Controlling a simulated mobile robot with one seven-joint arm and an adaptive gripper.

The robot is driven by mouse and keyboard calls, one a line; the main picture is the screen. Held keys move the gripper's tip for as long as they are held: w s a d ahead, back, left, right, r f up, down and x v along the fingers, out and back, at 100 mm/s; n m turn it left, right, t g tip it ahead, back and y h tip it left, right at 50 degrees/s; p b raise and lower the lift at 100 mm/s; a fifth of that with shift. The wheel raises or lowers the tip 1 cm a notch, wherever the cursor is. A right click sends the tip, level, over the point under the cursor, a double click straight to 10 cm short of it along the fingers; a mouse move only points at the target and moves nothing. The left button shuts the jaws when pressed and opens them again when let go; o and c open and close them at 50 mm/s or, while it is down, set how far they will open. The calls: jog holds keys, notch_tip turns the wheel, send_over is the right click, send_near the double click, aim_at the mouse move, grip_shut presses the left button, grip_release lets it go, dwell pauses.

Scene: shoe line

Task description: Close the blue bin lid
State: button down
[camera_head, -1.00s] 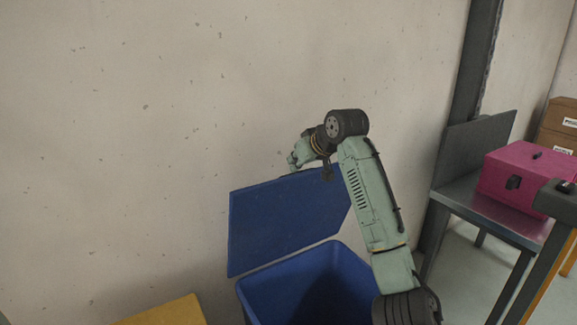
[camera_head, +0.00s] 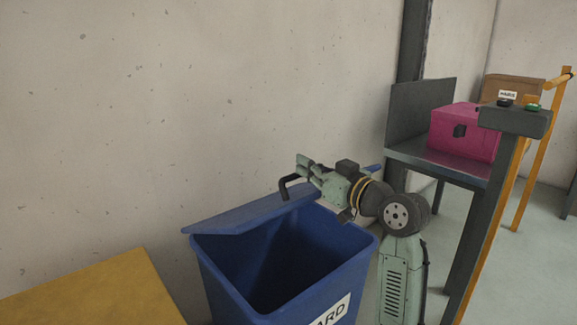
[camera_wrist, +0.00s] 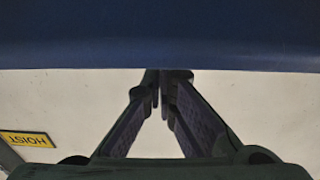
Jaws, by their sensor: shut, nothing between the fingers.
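The blue bin (camera_head: 213,276) stands below the wall with its dark inside showing. Its blue lid (camera_head: 235,216) is partly open, tilted low over the back of the bin and seen almost edge-on. My gripper (camera_head: 284,188) is at the upper right part of the lid, with the wrist over the bin's right side. In the wrist view a dark blue surface, likely the lid (camera_wrist: 160,35), fills the top. The fingers (camera_wrist: 162,82) meet just below its edge, shut and empty. Whether they touch it, I cannot tell.
A yellow surface (camera_head: 95,295) lies left of the bin. At right, a metal table (camera_head: 440,163) bears a pink box (camera_head: 465,132), with a grey post-mounted button box (camera_head: 515,121) in front. A cardboard box (camera_head: 512,90) stands behind. Bare wall backs the bin.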

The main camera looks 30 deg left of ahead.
jog(key=s+d+f+b, duration=0.1)
jog(key=d+f+b, duration=0.2)
jog(key=f, duration=0.3)
jog(key=s+d+f+y+b, duration=0.1)
jog(key=d+f+b, duration=0.2)
jog(key=f+b, duration=0.3)
jog(key=shift+s+d+f+t, duration=0.3)
jog(key=shift+s+f, duration=0.05)
jog(key=shift+f, duration=0.15)
jog(key=shift+r, duration=0.1)
